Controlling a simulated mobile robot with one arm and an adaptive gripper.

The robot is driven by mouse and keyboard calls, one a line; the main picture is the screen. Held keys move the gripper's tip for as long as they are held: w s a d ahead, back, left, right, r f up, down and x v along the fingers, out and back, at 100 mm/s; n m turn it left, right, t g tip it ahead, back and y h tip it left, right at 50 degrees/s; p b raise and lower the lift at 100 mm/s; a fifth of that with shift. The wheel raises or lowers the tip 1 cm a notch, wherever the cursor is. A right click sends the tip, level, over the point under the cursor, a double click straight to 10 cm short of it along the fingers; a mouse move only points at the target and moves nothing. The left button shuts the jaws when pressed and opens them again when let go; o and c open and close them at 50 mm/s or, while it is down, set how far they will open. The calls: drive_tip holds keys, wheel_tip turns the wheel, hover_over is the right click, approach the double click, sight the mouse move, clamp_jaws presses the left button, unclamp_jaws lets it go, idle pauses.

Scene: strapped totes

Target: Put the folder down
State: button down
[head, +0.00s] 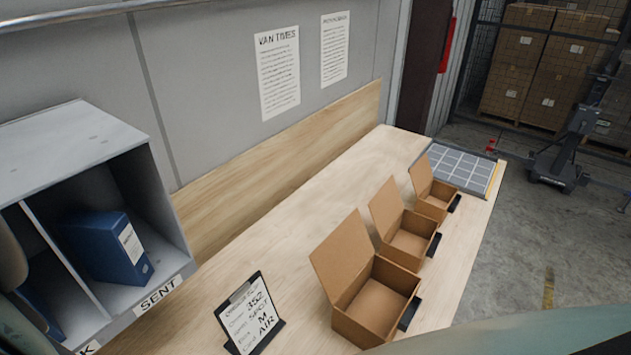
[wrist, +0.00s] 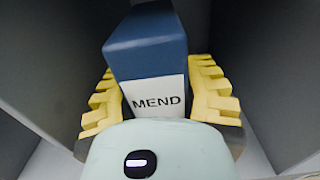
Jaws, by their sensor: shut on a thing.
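In the wrist view, my gripper (wrist: 158,95) is shut on a blue folder (wrist: 150,50), with yellow ribbed fingers on both sides of it. The folder's white label reads MEND. Grey walls stand on both sides of it. In the head view, another blue folder (head: 103,247) with a white label stands in the shelf compartment marked SENT. Part of a blue folder (head: 40,305) shows in the compartment to the left, mostly hidden by the divider and my arm. I cannot tell whether the held folder touches the compartment floor.
The grey shelf unit (head: 75,140) stands at the left end of the wooden bench (head: 330,160). A tilted sign (head: 250,318), several open cardboard boxes (head: 375,302) and a grey gridded tray (head: 462,165) are on the bench. The bench's back strip is clear.

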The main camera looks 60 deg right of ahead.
drive_tip(key=c, duration=0.9)
unclamp_jaws()
drive_tip(key=shift+a, duration=0.1)
drive_tip(key=shift+o, duration=0.2)
drive_tip(key=s+b, duration=0.2)
drive_tip(key=s, duration=1)
drive_tip(key=shift+a+b, duration=0.25)
drive_tip(key=shift+b, duration=0.05)
drive_tip(key=shift+r, duration=0.1)
